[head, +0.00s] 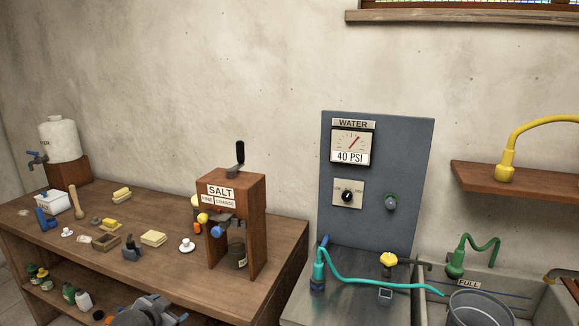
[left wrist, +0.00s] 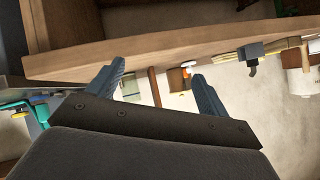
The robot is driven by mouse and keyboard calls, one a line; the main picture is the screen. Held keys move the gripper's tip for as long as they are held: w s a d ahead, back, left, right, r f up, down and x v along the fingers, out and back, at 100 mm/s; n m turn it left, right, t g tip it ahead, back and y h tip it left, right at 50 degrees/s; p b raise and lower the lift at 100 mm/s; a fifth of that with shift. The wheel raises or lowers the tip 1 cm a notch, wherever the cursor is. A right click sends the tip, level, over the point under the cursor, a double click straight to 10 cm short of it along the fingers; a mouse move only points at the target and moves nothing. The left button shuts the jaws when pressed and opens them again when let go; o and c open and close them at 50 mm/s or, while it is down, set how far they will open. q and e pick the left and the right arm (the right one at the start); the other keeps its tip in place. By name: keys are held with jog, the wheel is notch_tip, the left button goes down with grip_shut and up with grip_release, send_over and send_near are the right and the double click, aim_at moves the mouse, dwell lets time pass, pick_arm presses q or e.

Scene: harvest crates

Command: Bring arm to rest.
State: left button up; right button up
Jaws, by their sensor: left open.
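My left gripper (head: 168,306) is low in the head view, in front of the wooden table's front side. Its blue-grey fingers are apart and hold nothing. In the left wrist view the open fingers (left wrist: 157,75) spread wide, with the table edge (left wrist: 170,50) beyond them, seen tilted and nearly upside down. My right gripper is in neither view.
The wooden table (head: 215,262) carries a salt dispenser (head: 232,187), a white water jug (head: 60,138) and several small items. A lower shelf (head: 62,300) holds bottles. A metal counter, sink and grey gauge panel (head: 400,160) stand to the right.

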pick_arm(q)
jog(key=s+d+f+n+g+y, duration=0.1)
jog(key=s+f+g, duration=0.15)
jog(key=f, duration=0.35)
jog(key=s+d+f+g+y, duration=0.1)
jog(key=s+f, duration=0.3)
jog(key=f, duration=0.2)
jog(key=s+d+f+n+g+h, duration=0.1)
jog(key=s+d+f, duration=0.4)
jog(key=s, duration=0.5)
jog(key=s+d+f+n+g+h, duration=0.1)
jog(key=s+d+f+g, duration=0.2)
jog(key=s+f, duration=0.6)
jog(key=s+d+f+n+g, duration=0.1)
jog(key=s+d+f+g, duration=0.1)
jog(key=s+d+f, duration=0.5)
jog(key=s+f, duration=0.1)
jog(key=s, duration=0.4)
jog(key=shift+s+d+h, duration=0.15)
jog(key=shift+d+h, duration=0.05)
jog(key=shift+h, duration=0.2)
